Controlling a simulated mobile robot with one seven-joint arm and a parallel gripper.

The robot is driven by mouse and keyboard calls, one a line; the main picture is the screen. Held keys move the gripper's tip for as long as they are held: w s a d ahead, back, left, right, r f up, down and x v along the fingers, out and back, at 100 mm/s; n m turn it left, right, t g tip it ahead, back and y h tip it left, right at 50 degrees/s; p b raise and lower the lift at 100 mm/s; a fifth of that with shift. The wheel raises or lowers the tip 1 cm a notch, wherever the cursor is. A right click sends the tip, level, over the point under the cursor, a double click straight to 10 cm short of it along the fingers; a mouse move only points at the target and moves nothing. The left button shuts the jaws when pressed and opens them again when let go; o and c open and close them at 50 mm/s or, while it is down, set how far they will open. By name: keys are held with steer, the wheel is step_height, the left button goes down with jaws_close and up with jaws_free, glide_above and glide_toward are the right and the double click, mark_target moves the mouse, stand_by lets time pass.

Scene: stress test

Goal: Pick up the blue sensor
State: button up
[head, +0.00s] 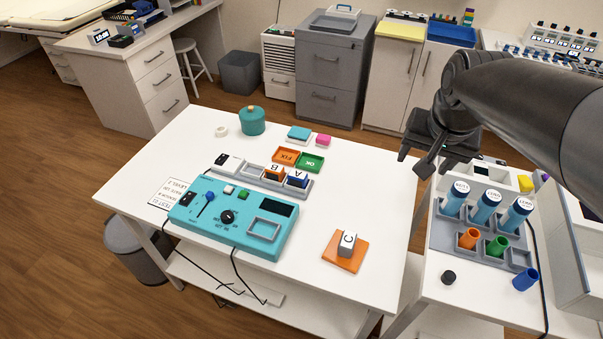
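A block with a blue body and a white top marked A (297,178) stands in the right end of a grey slotted rack (225,168) on the white table. An orange block marked B (273,172) stands just left of it. A plain blue cylinder (525,279) stands on the right-hand bench. No label reads "sensor", so I cannot tell for sure which blue thing it is. My dark gripper (425,160) hangs above the table's right side, well apart from all of these. Its fingers are dark and small, and their opening is unclear.
A teal control box (232,216) with a lever and knob stands in front of the rack. A white block marked C (347,243) sits on an orange pad (345,262). A grey holder (470,243) bears several tubes.

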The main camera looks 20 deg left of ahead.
steer(key=w+a+f+g, duration=0.1)
steer(key=w+a+f, duration=0.2)
steer(key=w+a, duration=0.4)
steer(key=g, duration=0.1)
glide_above(297, 174)
steer(key=shift+h, duration=0.4)
steer(key=f, duration=1.8)
steer(key=shift+s+d, duration=0.25)
steer(key=shift+w+a+f, duration=0.1)
steer(key=shift+f, duration=1.4)
steer(key=shift+w+a+f, duration=0.1)
steer(key=shift+f, duration=1.4)
steer(key=shift+c, duration=0.2)
steer(key=c, duration=0.7)
